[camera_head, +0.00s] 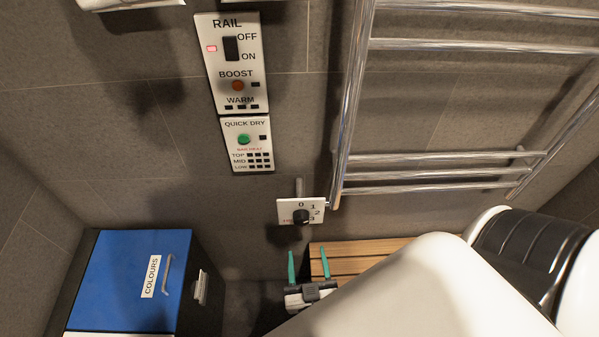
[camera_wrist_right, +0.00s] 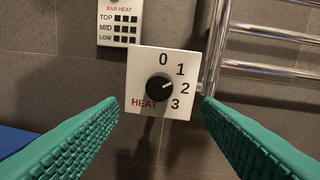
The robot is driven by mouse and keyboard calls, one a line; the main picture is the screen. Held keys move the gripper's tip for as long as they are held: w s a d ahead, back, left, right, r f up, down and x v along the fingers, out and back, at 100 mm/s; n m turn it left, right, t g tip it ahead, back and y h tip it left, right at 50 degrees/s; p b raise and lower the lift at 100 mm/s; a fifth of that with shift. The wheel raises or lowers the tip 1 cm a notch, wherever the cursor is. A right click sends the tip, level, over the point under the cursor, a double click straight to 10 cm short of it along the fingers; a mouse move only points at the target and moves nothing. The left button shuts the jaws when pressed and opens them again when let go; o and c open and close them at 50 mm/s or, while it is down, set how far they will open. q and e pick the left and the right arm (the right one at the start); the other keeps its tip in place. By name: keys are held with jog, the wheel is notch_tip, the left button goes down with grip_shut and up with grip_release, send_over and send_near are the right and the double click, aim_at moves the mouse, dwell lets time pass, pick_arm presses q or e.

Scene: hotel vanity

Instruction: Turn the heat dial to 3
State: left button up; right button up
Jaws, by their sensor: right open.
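The heat dial (camera_head: 301,216) is a black round knob on a white plate (camera_head: 287,209) on the grey tiled wall, below the towel rail. In the right wrist view the dial (camera_wrist_right: 160,86) has a pale pointer mark aimed right and slightly up, between 1 and 2. The plate shows 0, 1, 2, 3 and a red HEAT label. My right gripper (camera_head: 307,252) is open, with its green fingers below the dial in the head view. In the wrist view its fingertips (camera_wrist_right: 160,102) lie either side of the plate, with nothing between them. My left gripper is out of view.
A chrome towel rail (camera_head: 440,159) stands close to the right of the dial. RAIL (camera_head: 210,70) and QUICK DRY (camera_head: 231,128) panels are above. A blue-topped box (camera_head: 120,270) is at lower left. Wooden slats (camera_head: 375,249) lie below the rail.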

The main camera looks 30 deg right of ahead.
aim_at(302, 223)
jog(key=p+x, duration=0.1)
jog(key=x, duration=0.8)
jog(key=c, duration=1)
